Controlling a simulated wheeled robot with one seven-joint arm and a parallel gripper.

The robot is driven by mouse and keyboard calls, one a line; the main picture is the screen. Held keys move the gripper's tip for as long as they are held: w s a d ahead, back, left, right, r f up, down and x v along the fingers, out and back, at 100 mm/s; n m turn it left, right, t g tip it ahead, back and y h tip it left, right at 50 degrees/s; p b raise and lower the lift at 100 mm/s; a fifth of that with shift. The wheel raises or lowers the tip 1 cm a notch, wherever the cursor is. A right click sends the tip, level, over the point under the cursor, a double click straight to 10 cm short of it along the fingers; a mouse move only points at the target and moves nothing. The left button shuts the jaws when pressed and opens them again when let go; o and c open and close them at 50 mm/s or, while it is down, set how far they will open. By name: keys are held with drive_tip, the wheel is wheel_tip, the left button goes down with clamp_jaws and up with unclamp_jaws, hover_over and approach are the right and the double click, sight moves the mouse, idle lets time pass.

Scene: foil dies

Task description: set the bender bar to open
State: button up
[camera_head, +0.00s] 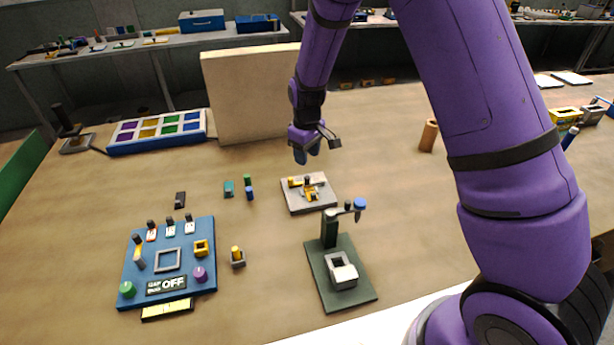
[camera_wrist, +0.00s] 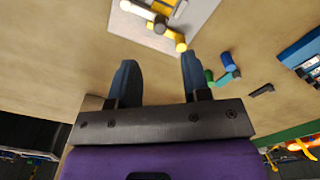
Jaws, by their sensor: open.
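What looks like the bender (camera_head: 291,202) is a light grey plate in the middle of the table, with a pale block, yellow parts and a dark knob. Its bar's setting cannot be made out. The plate (camera_wrist: 200,12) also shows at the top of the wrist view, cut off by the frame edge, with a yellow-ended part (camera_wrist: 181,43) jutting toward my fingers. My gripper (camera_head: 307,154) is open and empty, above and behind the bender in the head view, touching nothing. Its two dark blue fingers (camera_wrist: 158,75) stand apart in the wrist view.
A green press-like stand (camera_head: 325,282) is in front of the bender. A blue panel (camera_head: 205,270) reading OFF stands at left. Small green and blue pieces (camera_head: 249,193) lie left of the bender. A cream board (camera_head: 245,95) stands behind; a brown cylinder (camera_head: 428,135) is at right.

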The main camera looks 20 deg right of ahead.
sight(307, 177)
wheel_tip(307, 177, down, 8)
drive_tip(key=shift+f, duration=0.25)
clamp_jaws()
